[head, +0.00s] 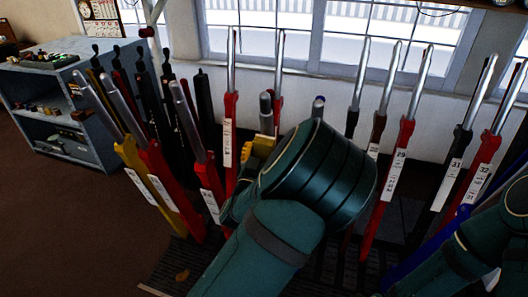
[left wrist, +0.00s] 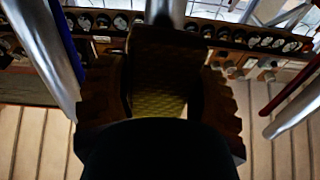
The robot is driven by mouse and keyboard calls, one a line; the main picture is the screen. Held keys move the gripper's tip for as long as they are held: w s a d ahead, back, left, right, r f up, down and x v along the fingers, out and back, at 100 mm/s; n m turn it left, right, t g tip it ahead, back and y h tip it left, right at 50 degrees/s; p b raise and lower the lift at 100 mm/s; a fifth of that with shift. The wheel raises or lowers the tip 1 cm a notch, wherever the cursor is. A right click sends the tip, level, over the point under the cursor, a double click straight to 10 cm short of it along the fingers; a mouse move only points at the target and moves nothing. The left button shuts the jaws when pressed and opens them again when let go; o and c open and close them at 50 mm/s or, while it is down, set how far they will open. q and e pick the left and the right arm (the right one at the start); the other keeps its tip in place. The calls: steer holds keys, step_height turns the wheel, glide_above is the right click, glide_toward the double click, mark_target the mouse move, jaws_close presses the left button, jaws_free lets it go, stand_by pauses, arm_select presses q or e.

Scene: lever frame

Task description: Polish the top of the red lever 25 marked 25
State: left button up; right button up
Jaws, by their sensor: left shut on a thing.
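My left gripper is mostly hidden behind my green arm in the head view. In the left wrist view its dark fingers (left wrist: 160,105) are shut on a yellow textured cloth (left wrist: 158,88). The cloth also shows in the head view (head: 262,147) beside a steel lever handle (head: 266,108). A steel handle (left wrist: 166,12) rises just beyond the cloth in the wrist view; I cannot tell whether they touch. I cannot read a 25 on any lever, and my arm hides several labels. My right gripper is out of view.
Red levers (head: 230,130) and (head: 400,150) stand left and right of my arm. Yellow (head: 145,175), black and blue levers crowd the frame too. A grey-blue shelf (head: 85,100) stands at the left. Windows are behind. Brown floor at the left front is clear.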

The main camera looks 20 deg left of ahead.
mark_target(264, 129)
arm_select(q)
steer(key=shift+s+r+p, duration=0.2)
steer(key=shift+r+p, duration=0.2)
steer(key=shift+r, duration=0.3)
steer(key=shift+s+r+p, duration=0.15)
steer(key=shift+r+p, duration=0.25)
steer(key=shift+r, duration=0.3)
steer(key=shift+s+r+p, duration=0.15)
steer(key=shift+r+p, duration=0.5)
steer(key=shift+r, duration=0.3)
steer(key=shift+s+r+p, duration=0.1)
steer(key=shift+r+p, duration=0.5)
steer(key=shift+r, duration=0.3)
steer(key=shift+f+b, duration=0.1)
steer(key=shift+b, duration=0.2)
steer(key=f+b, duration=0.2)
steer(key=w+f+b, duration=0.1)
steer(key=f+b, duration=0.4)
steer(key=shift+w+f+b, duration=0.2)
steer(key=shift+w+b, duration=0.1)
steer(key=shift+b, duration=0.1)
steer(key=shift+r, duration=0.1)
steer(key=shift+b+v, duration=0.6)
steer(key=shift+v, duration=2.45)
